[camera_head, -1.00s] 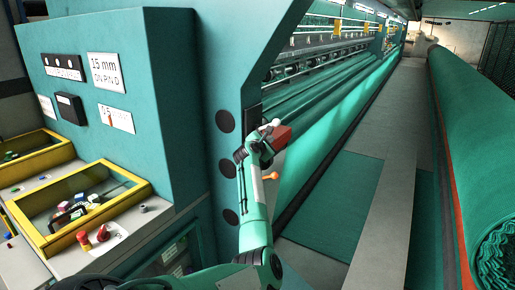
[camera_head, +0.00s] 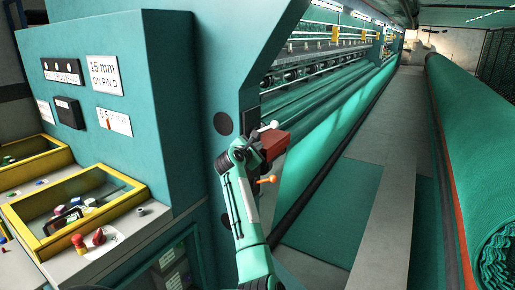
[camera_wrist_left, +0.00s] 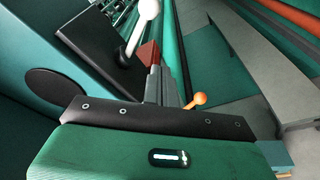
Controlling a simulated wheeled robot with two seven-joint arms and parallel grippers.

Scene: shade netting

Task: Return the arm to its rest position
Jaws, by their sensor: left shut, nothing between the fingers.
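My left gripper (camera_head: 250,153) is raised beside the green machine end frame, at the top of my green arm that comes up from the bottom. Its grey fingers also show in the left wrist view (camera_wrist_left: 160,84), closed together with nothing between them. A red block (camera_head: 275,145) shows just past the fingertips, and I cannot tell whether the fingers touch it. A white-knobbed lever (camera_wrist_left: 147,12) and an orange knob (camera_head: 268,180) are close by. My right gripper is out of view.
The green machine cabinet (camera_head: 110,140) and yellow-framed trays (camera_head: 75,210) with small parts stand left. A red knob (camera_head: 99,237) is beside the near tray. A large green net roll (camera_head: 480,150) lies right. The grey aisle (camera_head: 385,190) is clear.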

